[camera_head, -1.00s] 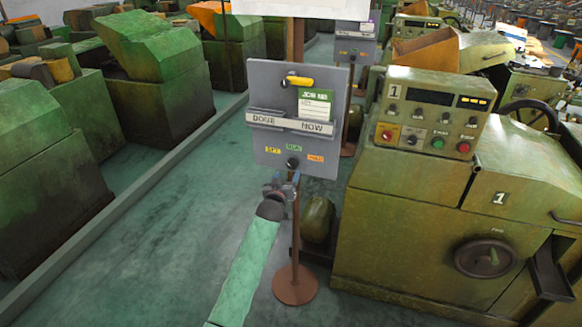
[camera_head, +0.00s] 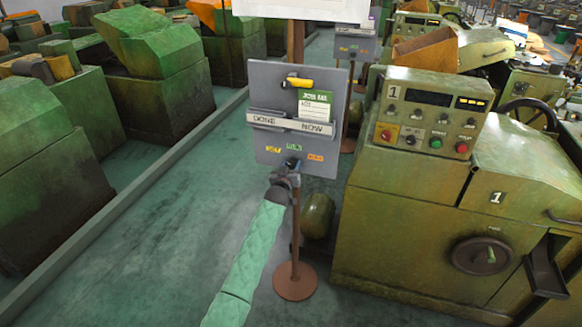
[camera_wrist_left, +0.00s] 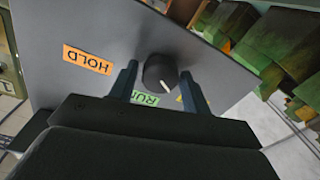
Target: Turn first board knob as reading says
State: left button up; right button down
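The board (camera_head: 270,90) is a grey panel on a brown post, with a dark round knob (camera_head: 293,163) at its lower middle. Above the knob are a yellow label (camera_head: 272,149), a green label (camera_head: 294,147) and an orange label (camera_head: 315,157). My left gripper (camera_head: 291,173) is at the knob. In the left wrist view the knob (camera_wrist_left: 160,72) is between the open fingers of the left gripper (camera_wrist_left: 158,69), with gaps on both sides. Its white mark points between the green RUN label (camera_wrist_left: 145,99) and the yellow label. The orange label reads HOLD (camera_wrist_left: 88,60). My right gripper is out of view.
A "JOB NO" card (camera_head: 315,103) stands in the DONE/NOW rack, under a yellow-handled item (camera_head: 299,82). Green machine 1 (camera_head: 400,215) stands right of the board; its display reading (camera_head: 471,103) is too small to read. Open floor (camera_head: 150,240) lies left.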

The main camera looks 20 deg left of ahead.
pick_arm(q)
jog(key=c, duration=0.6)
jog(key=shift+o, duration=0.2)
